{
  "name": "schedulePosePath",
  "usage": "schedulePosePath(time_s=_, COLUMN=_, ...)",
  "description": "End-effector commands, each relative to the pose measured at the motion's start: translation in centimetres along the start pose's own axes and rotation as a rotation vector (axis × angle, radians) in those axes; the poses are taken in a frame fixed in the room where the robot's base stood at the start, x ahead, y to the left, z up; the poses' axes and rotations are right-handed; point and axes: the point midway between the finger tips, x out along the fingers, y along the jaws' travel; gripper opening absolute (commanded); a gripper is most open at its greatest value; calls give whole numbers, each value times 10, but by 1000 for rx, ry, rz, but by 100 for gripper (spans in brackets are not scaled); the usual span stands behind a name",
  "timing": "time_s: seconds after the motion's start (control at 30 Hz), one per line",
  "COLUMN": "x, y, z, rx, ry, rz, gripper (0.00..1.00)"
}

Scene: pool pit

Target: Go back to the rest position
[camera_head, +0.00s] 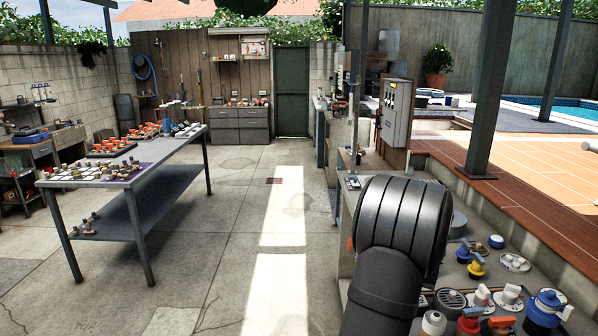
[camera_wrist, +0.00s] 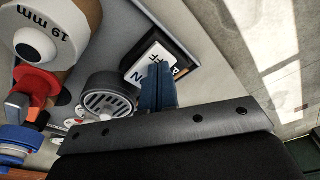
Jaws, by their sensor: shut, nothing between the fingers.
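My gripper (camera_wrist: 161,78) shows in the wrist view as two blue fingers pressed together with nothing between them. The fingers overlap a black and white ON/OFF plate (camera_wrist: 183,58) on the bench; I cannot tell whether they touch it. A round grey grille (camera_wrist: 105,100) lies left of the fingers. In the head view my dark arm covers the middle of the right-hand bench, and my gripper is hidden there.
The right-hand bench holds a blue-capped fitting (camera_head: 548,308), a yellow-handled valve (camera_head: 476,268), a white bottle (camera_head: 433,323) and a round drain cover (camera_head: 514,262). A grey electrical box (camera_head: 396,112) stands behind. A long table (camera_head: 150,150) with parts stands left; the floor between is clear.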

Motion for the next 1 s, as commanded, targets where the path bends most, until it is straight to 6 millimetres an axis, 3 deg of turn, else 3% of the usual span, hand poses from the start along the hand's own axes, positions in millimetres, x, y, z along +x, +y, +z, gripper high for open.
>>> schedulePosePath(time_s=0.53, x=0, y=0, z=0, rx=0, ry=2, rz=0, gripper=0)
schedulePosePath(time_s=0.67, x=-16, y=0, z=-3, rx=0, ry=5, rz=0, gripper=0)
schedulePosePath(time_s=0.93, x=-68, y=0, z=-11, rx=0, ry=5, rz=0, gripper=0)
schedulePosePath(time_s=1.0, x=-46, y=0, z=-6, rx=0, ry=-4, rz=0, gripper=0)
